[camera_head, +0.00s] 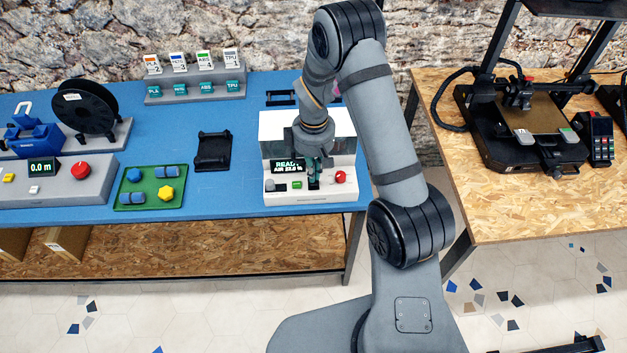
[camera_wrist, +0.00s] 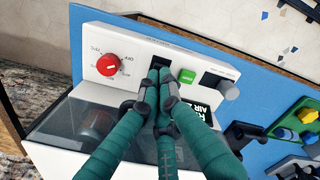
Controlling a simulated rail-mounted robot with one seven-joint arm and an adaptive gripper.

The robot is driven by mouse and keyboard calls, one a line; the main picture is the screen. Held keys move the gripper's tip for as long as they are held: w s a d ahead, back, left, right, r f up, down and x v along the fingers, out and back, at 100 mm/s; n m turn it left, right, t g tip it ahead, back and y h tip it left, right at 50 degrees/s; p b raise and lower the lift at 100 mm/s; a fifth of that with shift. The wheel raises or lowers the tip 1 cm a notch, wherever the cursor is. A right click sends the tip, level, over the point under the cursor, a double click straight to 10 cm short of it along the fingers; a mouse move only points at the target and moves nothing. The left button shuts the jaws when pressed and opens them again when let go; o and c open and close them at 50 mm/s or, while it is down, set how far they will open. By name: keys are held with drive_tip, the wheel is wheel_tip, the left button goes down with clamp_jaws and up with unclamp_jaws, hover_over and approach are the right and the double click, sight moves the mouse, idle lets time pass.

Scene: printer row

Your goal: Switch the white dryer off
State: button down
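The white dryer (camera_head: 342,160) stands at the blue bench's right end, partly hidden by my gripper. Its lit display (camera_head: 286,165) reads READY and an AIR percentage. In the wrist view its white panel (camera_wrist: 130,42) carries a red knob (camera_wrist: 108,65) with markings around it, a dark switch (camera_wrist: 159,62), a green button (camera_wrist: 187,76) and a grey knob (camera_wrist: 229,91). My gripper (camera_wrist: 158,84), with green fingers, has its tips together just beside the dark switch, with nothing seen between them. Whether they touch the switch I cannot tell. In the head view my gripper (camera_head: 313,180) is over the panel.
On the blue bench (camera_head: 225,200) are a green tray (camera_head: 150,203), a black holder (camera_head: 213,150), a grey box with a red button (camera_head: 82,170) and a black spool (camera_head: 84,107). A printer (camera_head: 520,130) stands on the right table beyond a gap.

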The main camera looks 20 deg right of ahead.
drive_tip(key=shift+f+b, duration=1.15)
drive_tip(key=shift+f, duration=0.1)
idle(1.0)
drive_tip(key=shift+r, duration=0.2)
drive_tip(key=shift+r+p, duration=2.7)
drive_tip(key=shift+r, duration=0.7)
drive_tip(key=shift+f, duration=0.2)
wheel_tip(320, 180, down, 7)
drive_tip(key=b, duration=0.5)
drive_tip(key=shift+b, duration=0.3)
drive_tip(key=shift+s+r+p, duration=0.1)
drive_tip(key=shift+r+p, duration=0.2)
drive_tip(key=shift+r, duration=0.05)
drive_tip(key=shift+f, duration=0.1)
